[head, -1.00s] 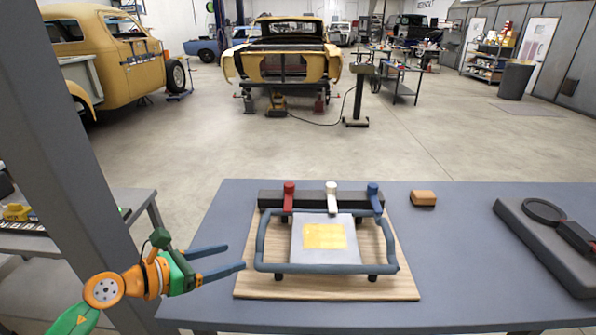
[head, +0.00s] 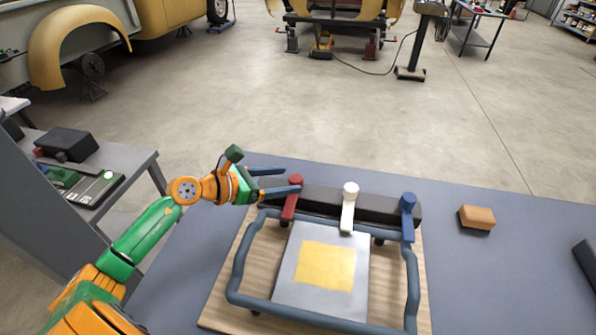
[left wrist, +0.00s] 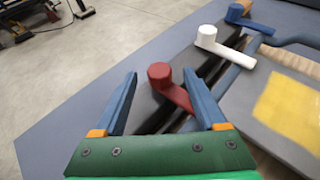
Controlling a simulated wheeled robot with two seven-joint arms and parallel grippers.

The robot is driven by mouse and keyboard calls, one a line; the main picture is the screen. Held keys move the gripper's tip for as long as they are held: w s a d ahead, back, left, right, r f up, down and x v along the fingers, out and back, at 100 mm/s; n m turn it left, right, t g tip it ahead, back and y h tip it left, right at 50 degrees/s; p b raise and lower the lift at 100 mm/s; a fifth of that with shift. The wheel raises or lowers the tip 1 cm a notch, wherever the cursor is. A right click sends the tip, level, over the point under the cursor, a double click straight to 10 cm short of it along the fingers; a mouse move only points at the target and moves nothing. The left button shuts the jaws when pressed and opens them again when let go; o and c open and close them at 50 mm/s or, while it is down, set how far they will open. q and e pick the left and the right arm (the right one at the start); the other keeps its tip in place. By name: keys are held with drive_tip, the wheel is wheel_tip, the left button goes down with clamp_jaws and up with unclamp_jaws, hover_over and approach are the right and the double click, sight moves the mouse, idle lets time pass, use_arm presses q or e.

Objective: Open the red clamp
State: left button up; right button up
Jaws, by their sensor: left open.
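The red clamp (head: 291,200) is a short lever with a round knob, at the left end of a black bar (head: 328,203) at the back of a wooden board. The white clamp (head: 348,205) and blue clamp (head: 408,215) are on the same bar to its right. My left gripper (head: 285,182) is open and empty, its fingertips close to the red knob. In the left wrist view the red clamp (left wrist: 166,85) shows between the two blue fingers (left wrist: 158,90); I cannot tell whether they touch it. My right gripper is not in view.
A blue-grey tube frame (head: 240,262) surrounds a metal plate (head: 350,283) with a yellow patch. A brown block (head: 477,217) is on the table (head: 510,265) to the right. A side bench (head: 135,160) stands at left. Table surface right of the board is mostly clear.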

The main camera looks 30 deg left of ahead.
sight(294, 179)
use_arm(q)
drive_tip(key=x, duration=0.4)
drive_tip(key=shift+w+f, duration=0.15)
drive_tip(key=shift+w, duration=0.1)
drive_tip(key=shift+s, duration=0.15)
drive_tip(key=shift+c, duration=0.9)
clamp_jaws()
